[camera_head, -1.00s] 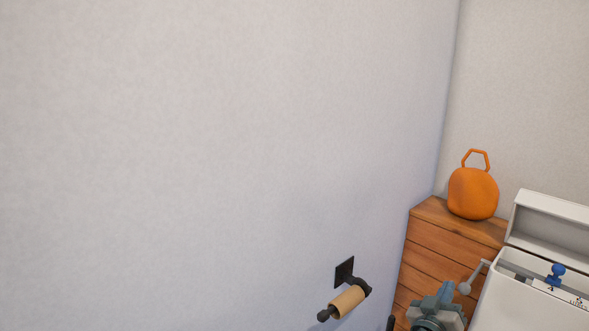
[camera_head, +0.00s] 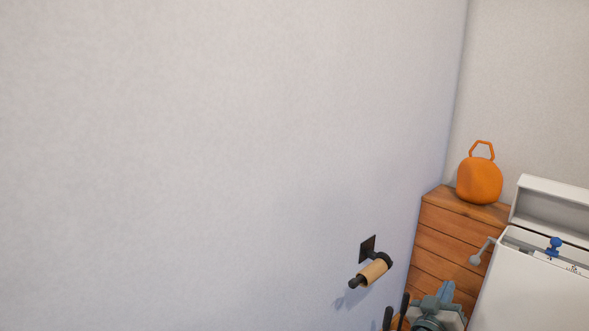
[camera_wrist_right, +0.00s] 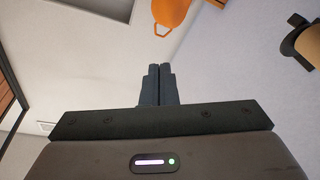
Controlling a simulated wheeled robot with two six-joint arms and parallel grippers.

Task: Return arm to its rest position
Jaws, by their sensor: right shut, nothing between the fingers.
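My right gripper (camera_head: 446,291) shows in the head view as blue-grey parts at the bottom edge, in front of the wooden chest; most of its arm is cut off. In the right wrist view the two dark fingers (camera_wrist_right: 160,83) lie together, shut, with nothing held. They point toward the orange rounded object with a loop handle (camera_wrist_right: 170,12), at the top edge of that view. The fingers touch nothing there. My left gripper and arm do not show.
The orange object (camera_head: 480,181) stands on the wooden chest (camera_head: 450,236). A white tank (camera_head: 530,285) with a lever is at the right. A roll holder (camera_head: 372,272) juts from the plain wall. Two dark upright pieces (camera_head: 404,304), not identifiable, show below it.

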